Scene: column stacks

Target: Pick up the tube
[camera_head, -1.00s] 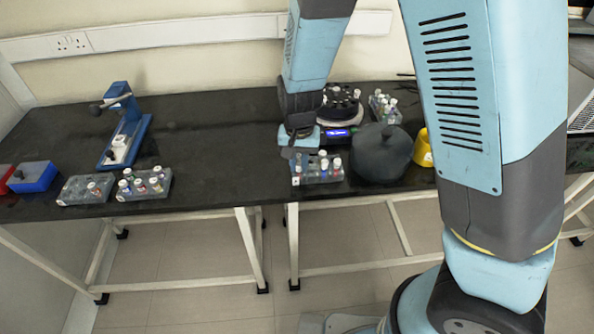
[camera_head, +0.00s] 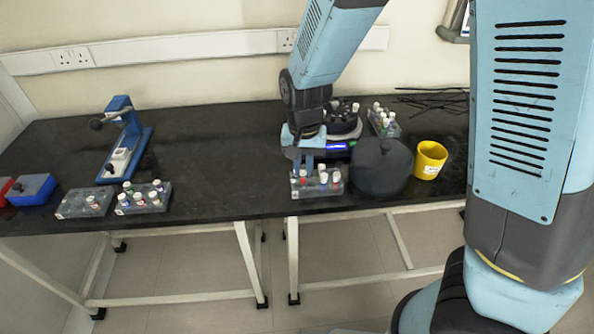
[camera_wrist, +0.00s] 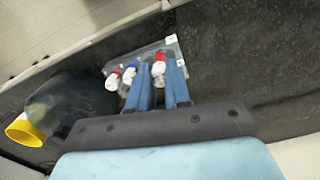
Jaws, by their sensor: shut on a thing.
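A clear tube rack (camera_head: 332,189) stands at the table's front edge and holds several capped tubes. My gripper (camera_head: 302,167) points down at the left part of this rack. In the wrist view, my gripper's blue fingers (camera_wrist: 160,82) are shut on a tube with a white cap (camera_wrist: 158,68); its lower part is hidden. The tube appears to be still at the rack (camera_wrist: 172,45).
A dark dome-shaped lid (camera_head: 382,170) stands just right of the rack, with a yellow cup (camera_head: 430,160) beyond it. A round dark device (camera_head: 343,118) and another rack (camera_head: 384,124) stand behind. Further racks (camera_head: 145,198) and a blue press (camera_head: 125,140) are at left. The table between is clear.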

